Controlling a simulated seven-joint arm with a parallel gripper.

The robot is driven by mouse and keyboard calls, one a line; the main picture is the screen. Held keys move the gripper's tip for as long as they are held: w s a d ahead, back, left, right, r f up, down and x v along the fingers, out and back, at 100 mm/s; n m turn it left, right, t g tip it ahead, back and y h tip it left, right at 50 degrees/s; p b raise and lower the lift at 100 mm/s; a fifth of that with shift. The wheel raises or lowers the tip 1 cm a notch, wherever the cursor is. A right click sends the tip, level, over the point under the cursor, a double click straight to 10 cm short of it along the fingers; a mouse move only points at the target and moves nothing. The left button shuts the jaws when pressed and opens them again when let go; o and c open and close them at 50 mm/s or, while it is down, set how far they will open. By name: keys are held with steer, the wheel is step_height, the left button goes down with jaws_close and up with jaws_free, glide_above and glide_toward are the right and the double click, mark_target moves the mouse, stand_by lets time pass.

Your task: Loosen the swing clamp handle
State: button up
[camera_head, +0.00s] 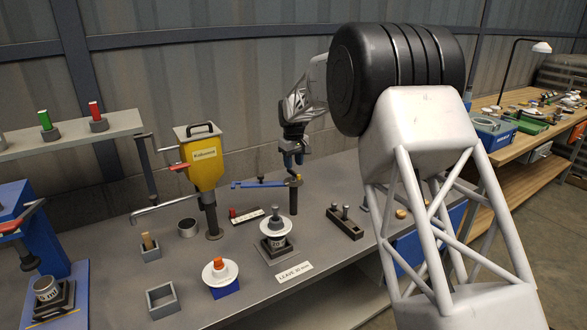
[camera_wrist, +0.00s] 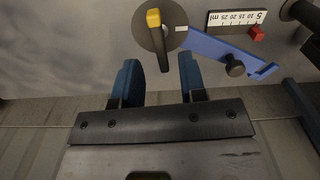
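The swing clamp has a blue arm (camera_head: 258,184) on a dark post (camera_head: 293,199), seen in the head view. In the wrist view its blue arm (camera_wrist: 222,50) runs right from a round hub and carries a dark knob (camera_wrist: 235,66). The clamp handle (camera_wrist: 162,50) is a dark bar with a yellow end, lying across the hub. My gripper (camera_head: 293,160) is above the clamp post, pointing down. In the wrist view its two blue fingers (camera_wrist: 158,60) are apart, with the handle's dark end showing between their tips. I see no contact; the exact height gap is unclear.
A stack with a white disc (camera_head: 275,227) stands below the clamp arm. A yellow dispenser (camera_head: 201,160) is to its left, and a white disc on a blue block (camera_head: 222,271) is in front. A "LEAVE 30 min" card (camera_head: 293,272) lies nearby. A dark block with pegs (camera_head: 344,223) is right.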

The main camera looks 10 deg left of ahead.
mark_target(294, 172)
steer(key=shift+r, duration=2.15)
steer(key=shift+d+r, duration=0.15)
steer(key=s+d+r+m, duration=0.2)
steer(key=s+d+r, duration=0.3)
steer(key=s+d, duration=0.4)
steer(key=s+d+r+m+t, duration=0.1)
steer(key=s+d+r, duration=0.3)
steer(key=s+d, duration=0.5)
steer(key=s+d+r+m, duration=0.2)
steer(key=s+d+r, duration=0.3)
steer(key=s+d, duration=0.4)
steer(key=s+d+f+m, duration=0.1)
steer(key=s+d, duration=0.4)
steer(key=s, duration=0.6)
steer(key=s+d+f+m+t, duration=0.1)
steer(key=s+d+f, duration=0.3)
steer(key=s, duration=0.7)
steer(key=s+d+f+m, duration=0.3)
steer(key=s+d, duration=0.3)
steer(key=s, duration=0.5)
steer(key=shift+s+d+f+t, duration=0.15)
steer(key=shift+s+d+t, duration=0.05)
steer(key=shift+d+t, duration=0.1)
